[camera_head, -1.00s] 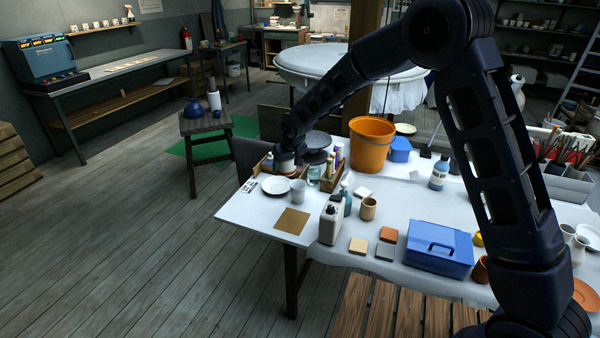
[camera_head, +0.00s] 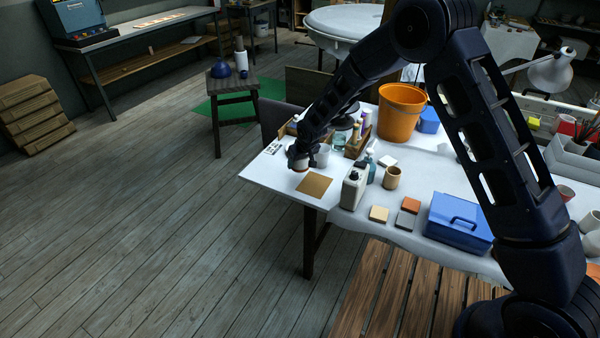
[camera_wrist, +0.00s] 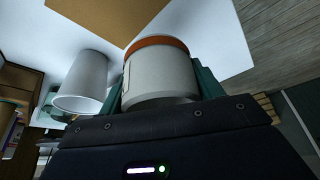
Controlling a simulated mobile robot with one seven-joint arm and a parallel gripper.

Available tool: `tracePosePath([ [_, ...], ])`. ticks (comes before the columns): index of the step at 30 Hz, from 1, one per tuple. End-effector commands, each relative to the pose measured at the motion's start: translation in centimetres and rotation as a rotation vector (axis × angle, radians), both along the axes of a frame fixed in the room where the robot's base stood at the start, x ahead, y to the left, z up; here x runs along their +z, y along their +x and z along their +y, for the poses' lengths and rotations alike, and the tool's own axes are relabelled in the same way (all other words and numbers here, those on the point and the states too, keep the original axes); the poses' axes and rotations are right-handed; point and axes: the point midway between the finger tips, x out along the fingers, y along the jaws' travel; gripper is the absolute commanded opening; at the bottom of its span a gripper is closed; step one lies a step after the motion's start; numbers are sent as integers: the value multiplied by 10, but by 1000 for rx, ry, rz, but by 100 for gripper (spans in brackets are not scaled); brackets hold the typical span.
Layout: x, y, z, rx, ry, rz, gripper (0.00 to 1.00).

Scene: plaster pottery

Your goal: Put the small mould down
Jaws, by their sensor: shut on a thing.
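My gripper (camera_head: 301,161) is at the near left end of the white table (camera_head: 268,178). It is shut on the small mould, a pale round piece with an orange-brown band at its far end, which fills the middle of the wrist view (camera_wrist: 160,75). Green fingers (camera_wrist: 207,82) flank it on both sides. In the head view only a little of the mould (camera_head: 300,167) shows under the gripper. The brown square mat (camera_head: 314,185) lies flat just in front of it. The wrist view shows a corner of the mat (camera_wrist: 105,17). Any gap between mould and table cannot be told.
A white cup (camera_head: 322,157) stands close beside my gripper. A dark-capped pale bottle (camera_head: 353,188), a tan cup (camera_head: 392,177) and a blue box (camera_head: 459,222) stand to the right. An orange bucket (camera_head: 400,112) stands behind. The mat is bare.

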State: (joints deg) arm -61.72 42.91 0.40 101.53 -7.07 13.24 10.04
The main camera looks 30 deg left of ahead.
Motion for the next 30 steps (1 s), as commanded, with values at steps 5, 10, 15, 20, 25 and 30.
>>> tracePosePath([
  [5, -15, 0, 1, 0, 2, -1, 36],
  [10, -26, 0, 0, 0, -1, 1, 36],
  [15, -50, 0, 0, 0, -1, 1, 36],
  [20, -59, 0, 1, -1, 2, -1, 36],
  [25, -59, 0, 0, -1, 2, -1, 36],
  [30, -62, 0, 0, -1, 1, 0, 67],
])
